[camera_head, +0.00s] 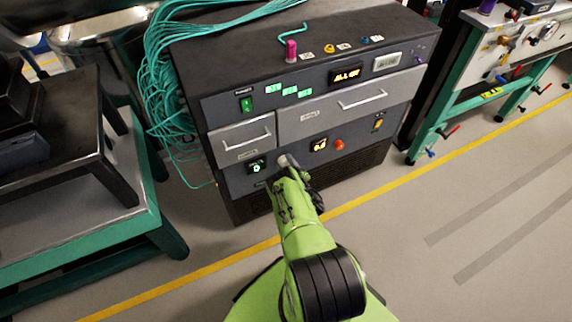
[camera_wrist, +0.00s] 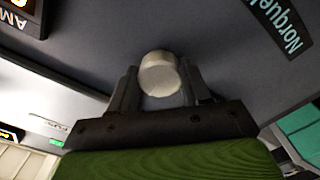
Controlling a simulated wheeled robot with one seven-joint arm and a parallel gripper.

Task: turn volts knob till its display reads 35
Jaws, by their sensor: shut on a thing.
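A pale round knob (camera_wrist: 158,75) stands out from the dark lower panel of the cabinet, and in the wrist view it sits between my two fingers. My gripper (camera_wrist: 158,88) is shut on this knob. In the head view my gripper (camera_head: 290,172) reaches the lower panel, and the knob (camera_head: 283,160) shows just past it. A small lit display (camera_head: 256,167) is left of the knob and seems to read 0, though it is too small to be sure. The knob's label is not readable here.
The cabinet (camera_head: 300,105) has a red knob (camera_head: 339,144) and an amber display (camera_head: 319,145) to the right of my gripper. Two drawers with handles lie above. A teal bench (camera_head: 80,235) stands at left. Open floor (camera_head: 450,215) lies at right.

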